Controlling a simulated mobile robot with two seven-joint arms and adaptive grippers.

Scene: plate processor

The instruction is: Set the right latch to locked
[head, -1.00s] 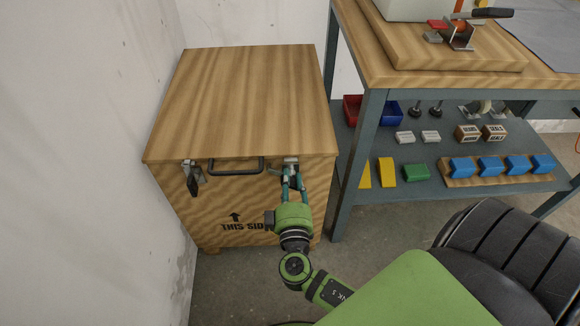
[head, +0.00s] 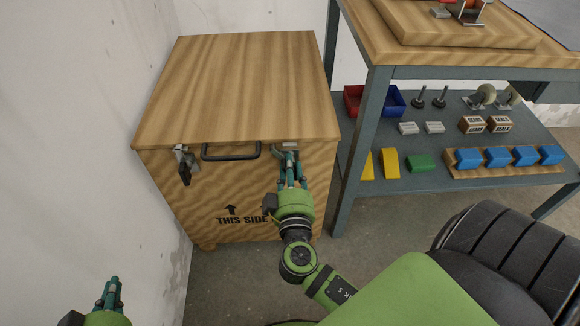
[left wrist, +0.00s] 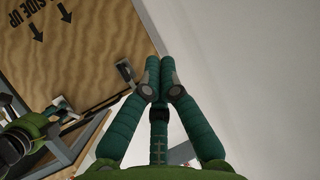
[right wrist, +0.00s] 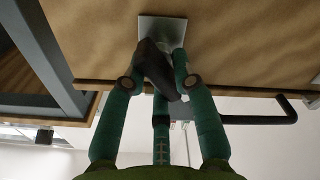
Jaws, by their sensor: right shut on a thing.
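The right latch (right wrist: 160,28) is on the front of a wooden crate (head: 240,85), just under its lid. Its pale plate and dark lever (right wrist: 155,65) show in the right wrist view. My right gripper (head: 288,158) is shut on the dark lever, with a finger on each side. The fingers partly hide the latch in the head view. My left gripper (head: 114,284) is low at the left, apart from the crate. Its fingertips are together in the left wrist view (left wrist: 160,75), with nothing visible between them.
The left latch (head: 185,165) hangs on the crate front, beside a dark handle (head: 231,153). A wall (head: 85,130) stands close at the left. A workbench (head: 352,150) with a loaded lower shelf stands at the right. Bare floor lies in front.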

